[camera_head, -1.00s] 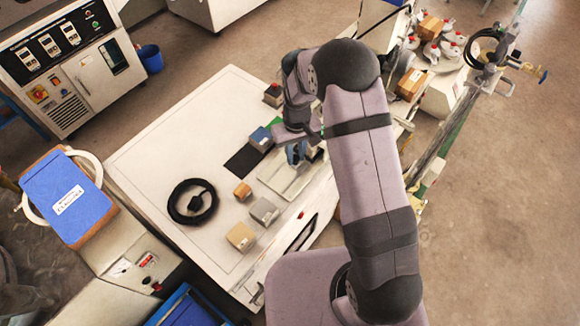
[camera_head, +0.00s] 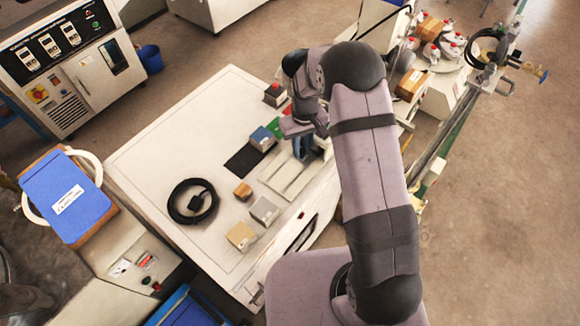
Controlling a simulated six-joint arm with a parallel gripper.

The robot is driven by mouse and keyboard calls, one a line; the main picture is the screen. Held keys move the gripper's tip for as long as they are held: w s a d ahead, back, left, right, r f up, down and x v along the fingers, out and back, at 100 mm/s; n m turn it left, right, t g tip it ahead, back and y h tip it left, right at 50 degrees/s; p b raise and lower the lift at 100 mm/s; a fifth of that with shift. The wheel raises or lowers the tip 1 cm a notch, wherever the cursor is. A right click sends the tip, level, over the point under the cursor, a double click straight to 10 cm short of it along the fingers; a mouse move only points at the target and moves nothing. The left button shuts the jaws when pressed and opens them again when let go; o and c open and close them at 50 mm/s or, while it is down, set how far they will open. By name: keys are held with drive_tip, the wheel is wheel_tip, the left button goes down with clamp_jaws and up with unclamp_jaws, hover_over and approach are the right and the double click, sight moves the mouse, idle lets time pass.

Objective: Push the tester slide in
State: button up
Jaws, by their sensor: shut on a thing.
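The tester (camera_head: 287,181) is a pale, flat unit with long parallel rails, set in the white bench top near its right edge. Its slide (camera_head: 318,154) is at the right end of the rails, mostly hidden by my gripper and arm. My gripper (camera_head: 303,150) points down at that end, with its bluish fingers shut on the slide. The exact contact is too small to see.
On the white bench (camera_head: 150,150) are a black cable coil (camera_head: 193,201), a dark mat (camera_head: 246,161), a blue-topped box (camera_head: 262,138) and small blocks (camera_head: 241,236) near the front edge. The bench's left part is clear.

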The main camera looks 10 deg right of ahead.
drive_tip(key=o, duration=0.6)
drive_tip(key=shift+w+d, duration=0.15)
drive_tip(key=shift+w, duration=0.05)
drive_tip(key=shift+o, duration=0.2)
drive_tip(key=shift+r, duration=0.15)
